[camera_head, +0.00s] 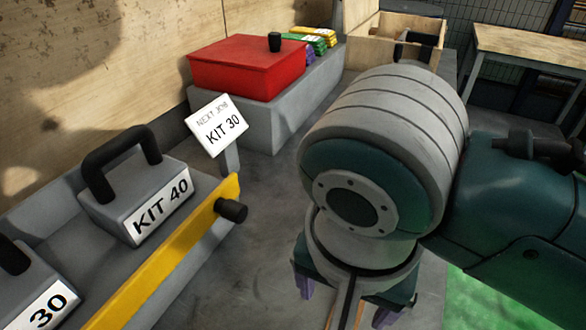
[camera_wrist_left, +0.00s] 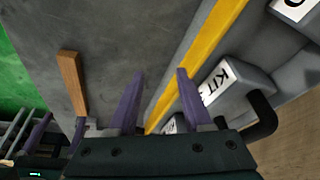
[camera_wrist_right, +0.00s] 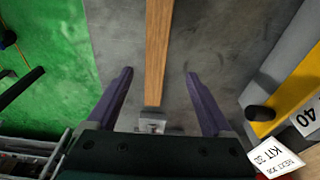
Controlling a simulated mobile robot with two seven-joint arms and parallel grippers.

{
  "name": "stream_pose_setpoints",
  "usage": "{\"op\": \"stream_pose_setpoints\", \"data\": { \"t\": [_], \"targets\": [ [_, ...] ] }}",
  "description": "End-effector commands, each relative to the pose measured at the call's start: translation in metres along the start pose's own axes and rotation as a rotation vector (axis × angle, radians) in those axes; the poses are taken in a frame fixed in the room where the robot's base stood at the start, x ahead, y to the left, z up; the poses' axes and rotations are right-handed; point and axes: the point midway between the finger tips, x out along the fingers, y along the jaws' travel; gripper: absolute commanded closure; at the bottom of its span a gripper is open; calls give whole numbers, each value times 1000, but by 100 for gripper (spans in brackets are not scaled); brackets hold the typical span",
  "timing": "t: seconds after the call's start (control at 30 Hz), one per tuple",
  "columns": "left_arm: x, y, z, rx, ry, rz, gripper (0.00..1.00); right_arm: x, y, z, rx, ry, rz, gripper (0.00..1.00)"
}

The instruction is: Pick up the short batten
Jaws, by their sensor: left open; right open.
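The short batten is a plain wooden strip (camera_wrist_right: 158,50). In the right wrist view it runs down from the top edge and ends between my right gripper's fingers (camera_wrist_right: 158,76), with a gap on each side. The left wrist view shows the batten (camera_wrist_left: 72,82) at the left, by the purple fingers of my right gripper. In the head view my right gripper (camera_head: 342,300) is at the bottom, partly hidden by its own wrist. My left gripper (camera_wrist_left: 159,72) is open and empty, pointing toward the yellow rail. It is out of the head view.
A yellow rail (camera_head: 170,258) with a black knob fronts the grey KIT 40 block (camera_head: 140,195) and a KIT 30 block (camera_head: 30,290). A sign reading NEXT JOB KIT 30 (camera_head: 218,125) stands behind. A red box (camera_head: 245,68) sits farther back. Grey surface between is clear.

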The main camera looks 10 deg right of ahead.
Motion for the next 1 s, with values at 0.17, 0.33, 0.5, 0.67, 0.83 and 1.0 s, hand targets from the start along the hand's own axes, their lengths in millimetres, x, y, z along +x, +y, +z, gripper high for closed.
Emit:
{"op": "stream_pose_setpoints", "data": {
  "t": [0.17,0.33,0.5,0.67,0.83,1.0],
  "targets": [
    [10,3,6,-3,-8,6,50,30,1,0,2,1,6,15],
    [13,4,8,-4,-11,9,50,45,1,-1,1,1,4,15],
    [22,4,11,-4,-11,8,50,70,2,-5,1,2,5,15],
    [29,4,13,-3,-10,7,50,91,2,-5,0,1,3,15],
    [29,2,12,2,-9,3,50,95,2,-5,0,1,0,15],
    [29,1,12,5,-8,-1,50,94,2,-5,0,1,0,19]
  ]
}}
